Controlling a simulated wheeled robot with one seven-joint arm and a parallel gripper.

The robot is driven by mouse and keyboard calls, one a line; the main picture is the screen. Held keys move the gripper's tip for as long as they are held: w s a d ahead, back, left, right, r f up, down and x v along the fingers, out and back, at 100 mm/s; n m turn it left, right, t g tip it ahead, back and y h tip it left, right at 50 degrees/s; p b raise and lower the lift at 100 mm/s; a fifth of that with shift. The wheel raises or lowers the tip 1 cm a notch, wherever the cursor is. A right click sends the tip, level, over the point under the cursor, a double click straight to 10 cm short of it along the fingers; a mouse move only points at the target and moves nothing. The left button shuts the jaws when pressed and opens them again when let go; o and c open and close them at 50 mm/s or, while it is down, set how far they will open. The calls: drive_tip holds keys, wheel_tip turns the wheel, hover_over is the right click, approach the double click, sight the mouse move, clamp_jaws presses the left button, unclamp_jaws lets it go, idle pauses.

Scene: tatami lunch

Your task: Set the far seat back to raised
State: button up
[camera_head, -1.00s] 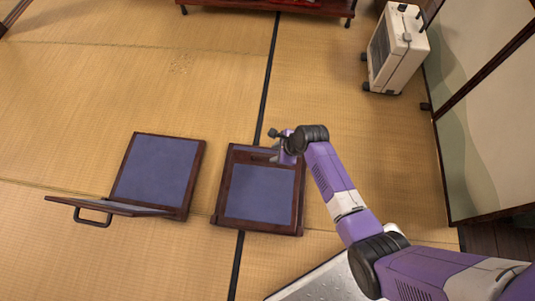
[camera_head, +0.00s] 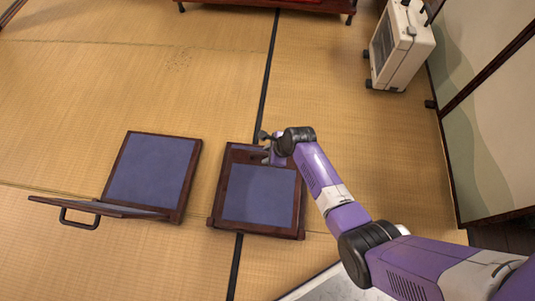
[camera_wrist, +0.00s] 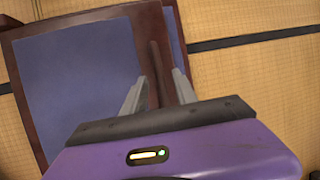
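Two low floor seats with dark wood frames and blue panels stand on the mats. The right seat (camera_head: 256,234) has its back (camera_head: 259,192) folded down over it. My gripper (camera_head: 268,155) is at the top edge of this back. In the wrist view, my gripper (camera_wrist: 160,78) has its fingers apart, one on each side of a dark bar (camera_wrist: 156,60) at the back's edge. Gaps show beside the bar, so it is not clearly clamped. The left seat (camera_head: 152,172) has its back (camera_head: 98,207) raised, seen nearly edge-on, with a dark handle (camera_head: 79,222).
A pale heater (camera_head: 402,48) stands at the upper right beside sliding panels (camera_head: 490,110). A low dark wooden table (camera_head: 268,5) is at the top edge. A pale tray-like surface (camera_head: 335,285) lies at the bottom under my arm. The mats above the seats are clear.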

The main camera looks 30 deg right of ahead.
clamp_jaws()
idle(1.3)
